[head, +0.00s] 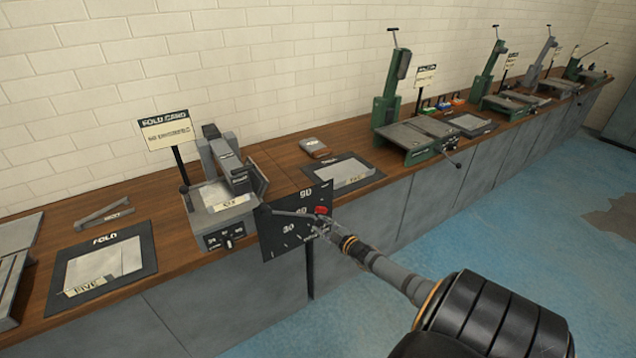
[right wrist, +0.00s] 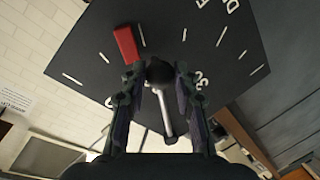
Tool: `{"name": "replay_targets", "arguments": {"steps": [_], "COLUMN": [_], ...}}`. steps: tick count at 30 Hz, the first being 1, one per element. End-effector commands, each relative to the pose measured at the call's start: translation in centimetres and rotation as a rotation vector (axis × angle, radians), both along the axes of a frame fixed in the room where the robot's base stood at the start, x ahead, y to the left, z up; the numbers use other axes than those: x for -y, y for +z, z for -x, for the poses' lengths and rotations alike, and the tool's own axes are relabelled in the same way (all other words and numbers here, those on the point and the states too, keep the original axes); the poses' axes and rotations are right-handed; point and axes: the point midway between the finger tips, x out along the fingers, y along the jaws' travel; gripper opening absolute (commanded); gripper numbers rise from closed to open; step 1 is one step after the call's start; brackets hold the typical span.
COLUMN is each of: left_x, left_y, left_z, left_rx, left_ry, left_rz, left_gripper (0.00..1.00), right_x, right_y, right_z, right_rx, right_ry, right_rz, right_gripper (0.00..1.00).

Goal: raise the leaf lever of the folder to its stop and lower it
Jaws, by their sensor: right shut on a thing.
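The folder (head: 208,205) is a grey machine on the wooden bench, with a dark dial plate (head: 285,238) on its right side marked 30, 60 and 90. The leaf lever (head: 290,213) runs from a pivot at the plate's left edge out to the right, near level in the head view. In the right wrist view the lever's pale rod (right wrist: 165,112) ends in a black knob (right wrist: 160,72). My right gripper (head: 325,222) is shut on the lever at this knob, a finger on each side. A red marker (head: 322,211) sits on the plate close to the knob; my left gripper is out of view.
A black-framed FOLD mat (head: 140,262) lies left of the folder, and another mat (head: 372,181) lies to its right. A FOLD CARD sign (head: 165,130) stands behind. Green machines (head: 412,148) stand farther along the bench. The blue floor in front is clear.

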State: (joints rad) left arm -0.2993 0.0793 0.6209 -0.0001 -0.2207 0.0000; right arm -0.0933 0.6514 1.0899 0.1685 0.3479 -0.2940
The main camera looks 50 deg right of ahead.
Motion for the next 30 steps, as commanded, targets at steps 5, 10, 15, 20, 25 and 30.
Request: {"name": "replay_targets", "arguments": {"steps": [5, 10, 15, 20, 25, 30], "left_x": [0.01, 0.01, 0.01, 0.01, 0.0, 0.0], "left_y": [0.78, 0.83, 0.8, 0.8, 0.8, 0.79], "left_z": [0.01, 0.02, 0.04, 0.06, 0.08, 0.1], "left_rx": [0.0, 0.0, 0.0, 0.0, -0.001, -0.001], "left_ry": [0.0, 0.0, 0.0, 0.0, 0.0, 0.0], "left_rz": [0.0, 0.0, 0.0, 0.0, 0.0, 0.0], "left_gripper": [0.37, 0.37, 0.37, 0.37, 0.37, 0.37], "right_x": [0.35, 0.42, 0.41, 0.4, 0.38, 0.36], "right_y": [0.76, 0.78, 0.76, 0.76, 0.72, 0.68], "right_z": [0.02, 0.02, 0.03, 0.03, 0.04, 0.05], "right_rx": [-0.005, -0.007, -0.006, -0.006, -0.007, -0.008], "right_ry": [0.0, 0.0, 0.001, 0.001, 0.0, 0.001], "right_rz": [0.031, 0.039, 0.039, 0.038, 0.038, 0.037], "right_gripper": [0.0, 0.0, 0.0, 0.36, 0.53, 0.53]}}
